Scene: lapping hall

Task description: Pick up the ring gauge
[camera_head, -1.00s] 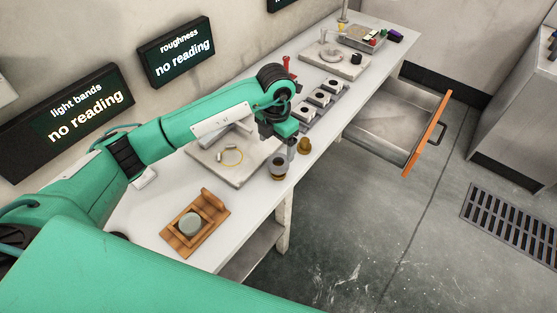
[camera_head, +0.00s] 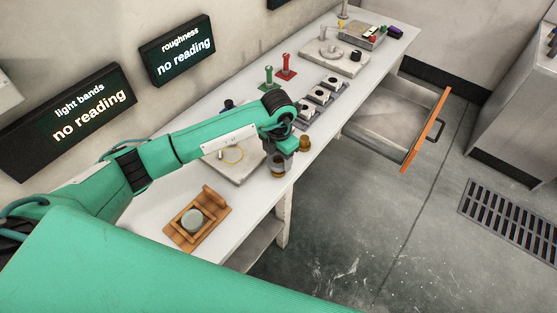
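A small round metal piece with a brownish rim (camera_head: 278,173), likely the ring gauge, stands near the front edge of the bench. My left gripper (camera_head: 279,162) points down right over it and hides most of it. The fingers reach its level. Whether they are open or closed on it is too small to tell. A brass-coloured knobbed piece (camera_head: 305,144) stands just to the right, close to the gripper. My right gripper is out of view.
A wooden holder with a grey disc (camera_head: 192,220) lies at the near end of the bench. Red (camera_head: 285,67) and green (camera_head: 268,79) handled pieces stand farther back. An open drawer (camera_head: 395,125) juts out right.

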